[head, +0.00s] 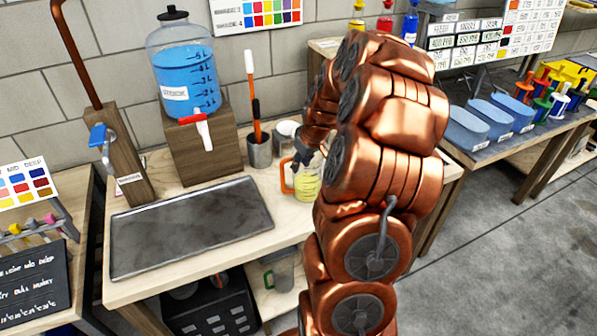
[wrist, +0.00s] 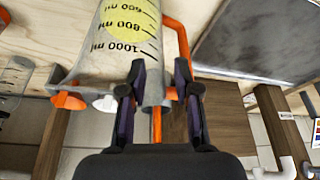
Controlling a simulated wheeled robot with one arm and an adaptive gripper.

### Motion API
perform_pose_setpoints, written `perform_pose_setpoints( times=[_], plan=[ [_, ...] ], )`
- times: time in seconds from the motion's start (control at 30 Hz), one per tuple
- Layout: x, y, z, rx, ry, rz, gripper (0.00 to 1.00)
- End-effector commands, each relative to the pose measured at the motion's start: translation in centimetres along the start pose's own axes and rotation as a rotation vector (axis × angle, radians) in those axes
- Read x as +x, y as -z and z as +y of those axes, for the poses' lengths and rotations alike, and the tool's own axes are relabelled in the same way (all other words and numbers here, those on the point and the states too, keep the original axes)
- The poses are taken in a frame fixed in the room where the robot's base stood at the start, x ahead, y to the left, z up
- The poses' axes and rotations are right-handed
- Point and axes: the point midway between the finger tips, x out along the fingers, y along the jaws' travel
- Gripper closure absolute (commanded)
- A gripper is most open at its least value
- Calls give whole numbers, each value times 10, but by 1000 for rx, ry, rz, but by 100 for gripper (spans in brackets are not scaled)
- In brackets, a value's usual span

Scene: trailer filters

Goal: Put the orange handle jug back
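The jug with the orange handle (head: 307,183) stands on the light wooden table, beside the front of my arm. It is clear, with yellow inside. In the wrist view the jug (wrist: 112,42) fills the upper left, its rim end towards me, with black ml marks. Its orange handle (wrist: 178,42) runs along its right side. My gripper (wrist: 160,68) has its two dark fingers apart, straddling the jug's edge on the handle side. I cannot tell whether they touch it. In the head view my gripper (head: 303,153) is at the jug's top, partly hidden by my arm.
A blue-liquid dispenser (head: 187,75) with a red-and-white tap stands on a wooden block (head: 203,150). A grey tray (head: 190,228) covers the table's front left. A metal cup (head: 260,152) holds an orange-handled tool.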

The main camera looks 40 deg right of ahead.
Motion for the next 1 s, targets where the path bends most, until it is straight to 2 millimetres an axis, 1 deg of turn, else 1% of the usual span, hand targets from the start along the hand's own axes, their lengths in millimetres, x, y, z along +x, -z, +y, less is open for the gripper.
perform_pose_setpoints(
  times=[0.2,0.4,0.6,0.77,0.87,0.97,1.0],
  plan=[
    [-31,0,1,1,-3,4,69],
    [-56,-1,0,0,0,0,69],
    [-69,-1,-1,0,2,-3,69],
    [-71,-1,-3,-1,4,-4,69],
    [-74,0,-20,-13,15,-13,69],
    [-81,-1,-58,-32,41,-40,69],
    [-84,-4,-79,-43,54,-57,69]
  ],
)
